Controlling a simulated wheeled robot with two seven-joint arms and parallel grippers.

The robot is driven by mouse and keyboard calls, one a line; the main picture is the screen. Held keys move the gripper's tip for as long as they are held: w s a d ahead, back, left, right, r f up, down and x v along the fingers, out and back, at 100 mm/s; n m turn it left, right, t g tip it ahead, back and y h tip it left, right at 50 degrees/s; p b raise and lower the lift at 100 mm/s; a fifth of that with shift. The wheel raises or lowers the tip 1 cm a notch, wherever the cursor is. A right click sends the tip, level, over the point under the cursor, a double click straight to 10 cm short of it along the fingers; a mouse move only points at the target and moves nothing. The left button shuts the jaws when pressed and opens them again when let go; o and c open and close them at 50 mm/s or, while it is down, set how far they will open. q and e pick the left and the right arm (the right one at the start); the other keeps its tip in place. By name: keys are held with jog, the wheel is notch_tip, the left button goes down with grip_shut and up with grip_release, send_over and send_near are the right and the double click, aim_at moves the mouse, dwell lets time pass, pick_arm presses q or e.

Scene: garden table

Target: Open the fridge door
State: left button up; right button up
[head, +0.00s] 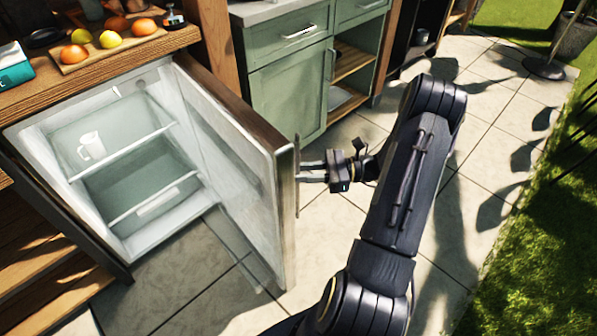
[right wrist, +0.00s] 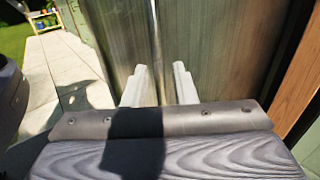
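The fridge (head: 110,150) stands under the wooden counter with its door (head: 235,165) swung wide open to the right. Its lit white inside shows shelves and a white mug (head: 91,146). My right gripper (head: 312,172) is at the outer face of the door, near its free edge. In the right wrist view a thin vertical metal handle (right wrist: 155,45) runs up the door's outer face. The fingers (right wrist: 160,85) are parted, one on each side of the handle's line, with a visible gap between them. Contact with the handle cannot be made out. My left gripper is not in view.
A wooden board with fruit (head: 105,42) lies on the counter above the fridge. A green cabinet (head: 290,100) stands behind the door, to its right. Paved floor (head: 480,110) lies clear to the right, with grass (head: 540,270) beyond.

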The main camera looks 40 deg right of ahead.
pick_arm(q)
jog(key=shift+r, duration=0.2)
pick_arm(e)
jog(key=v, duration=0.5)
jog(key=shift+s+d, duration=0.25)
jog(key=shift+d, duration=0.1)
